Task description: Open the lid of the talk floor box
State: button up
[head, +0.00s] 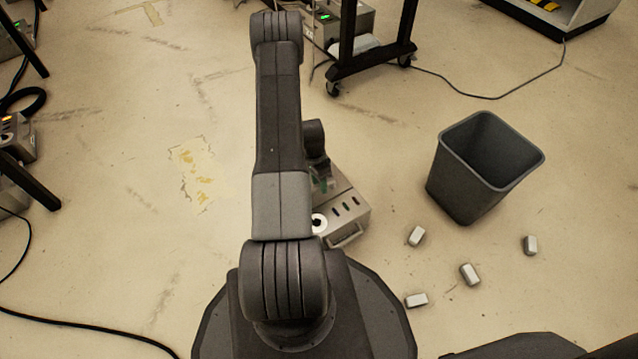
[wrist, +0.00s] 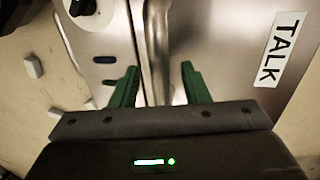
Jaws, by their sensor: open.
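The talk floor box (head: 350,208) is a metal box on the floor, partly hidden behind my arm in the head view. In the wrist view, a bright plate with a TALK label (wrist: 280,48) fills the right side. A rounded metal bar (wrist: 157,40) runs upright in the picture along this plate's left edge. My gripper (wrist: 158,68) is open, its green fingers on either side of the bar with gaps showing. Whether the fingertips reach past the bar in depth, I cannot tell. The panel left of the bar carries a black knob (wrist: 84,6) and dark slots.
A grey bin (head: 465,185) stands to the right, with several small pale blocks (head: 469,274) on the floor near it. A black wheeled stand (head: 370,60) is behind the box. Cables and equipment line the left edge. The floor at left centre is clear.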

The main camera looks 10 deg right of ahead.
grip_shut()
